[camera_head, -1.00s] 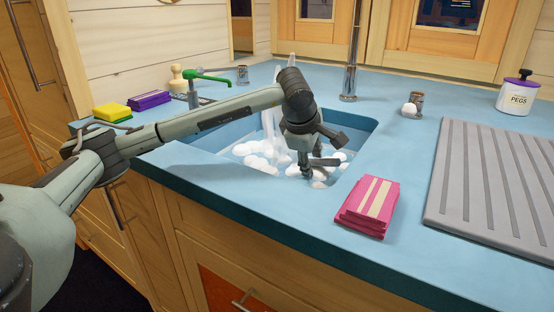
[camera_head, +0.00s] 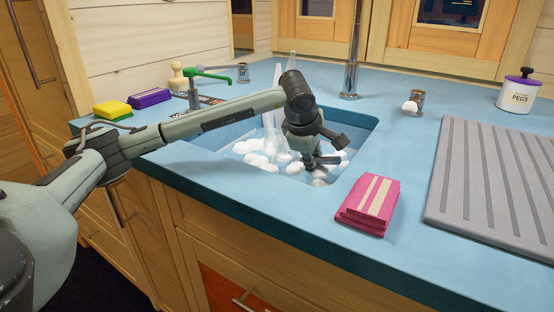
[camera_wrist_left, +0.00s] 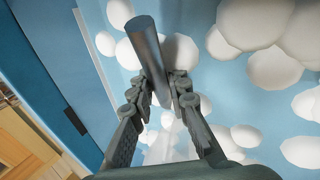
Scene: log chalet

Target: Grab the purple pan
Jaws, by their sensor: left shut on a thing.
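My left gripper (camera_head: 322,168) reaches down into the sink (camera_head: 215,142), among white foam. In the left wrist view its fingers (camera_wrist_left: 166,92) are shut on a dark grey, rod-like handle (camera_wrist_left: 147,42). The handle's upper end sticks out past the fingertips, and the rest runs down between the fingers. No purple pan body shows in either view; what the handle belongs to is hidden by foam and the gripper. My right gripper is not in view.
White foam balls (camera_head: 262,160) fill the sink around a white water stream. A pink packet (camera_head: 370,203) lies right of the sink, beside a grey ribbed drainboard (camera_head: 455,190). A green-topped dispenser (camera_head: 207,72), a purple block (camera_head: 150,97) and a metal tap (camera_head: 352,50) stand around it.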

